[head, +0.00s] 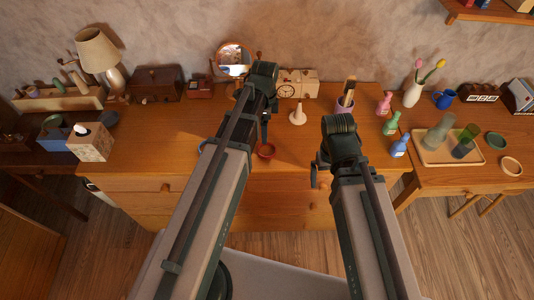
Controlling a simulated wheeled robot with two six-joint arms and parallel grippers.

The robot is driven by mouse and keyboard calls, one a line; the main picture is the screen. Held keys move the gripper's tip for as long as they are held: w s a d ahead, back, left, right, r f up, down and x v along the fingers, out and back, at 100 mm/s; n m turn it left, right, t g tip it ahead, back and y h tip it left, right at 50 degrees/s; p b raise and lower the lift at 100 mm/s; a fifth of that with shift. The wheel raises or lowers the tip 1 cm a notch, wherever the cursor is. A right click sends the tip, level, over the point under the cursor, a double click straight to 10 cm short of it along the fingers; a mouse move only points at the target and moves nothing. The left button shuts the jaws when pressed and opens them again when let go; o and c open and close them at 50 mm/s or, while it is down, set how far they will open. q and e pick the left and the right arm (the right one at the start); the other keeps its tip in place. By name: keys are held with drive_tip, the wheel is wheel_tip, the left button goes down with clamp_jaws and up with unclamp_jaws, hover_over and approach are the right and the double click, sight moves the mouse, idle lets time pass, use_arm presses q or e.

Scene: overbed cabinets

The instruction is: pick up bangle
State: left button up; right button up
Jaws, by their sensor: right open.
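A small red ring-like thing (267,151) lies on the wooden desk top near its front edge, between my two arms. A pale cream ring (511,166) lies on the right-hand table, right of the tray. I cannot tell for sure which of the two is the bangle. My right gripper (318,175) is open and empty, at the desk's front edge, right of the red ring and far left of the cream ring. My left gripper (265,118) points down over the desk behind the red ring; its fingers are too small and dark to read.
A white cone (298,116), a purple cup (344,106) and pink, green and blue bottles (400,147) stand on the desk. A tray (429,156) with two glasses and a green dish (495,140) are on the right table. A tissue box (91,144) stands at left.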

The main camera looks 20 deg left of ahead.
use_arm(q)
drive_tip(key=b, duration=0.5)
hover_over(267, 152)
drive_tip(key=f, duration=0.5)
drive_tip(key=shift+w+a+f, duration=0.1)
drive_tip(key=shift+a+f, duration=0.2)
drive_tip(key=shift+f, duration=0.1)
drive_tip(key=f+b, duration=0.5)
drive_tip(key=shift+d+f, duration=0.15)
drive_tip(key=shift+d, duration=0.1)
drive_tip(key=c, duration=1.1)
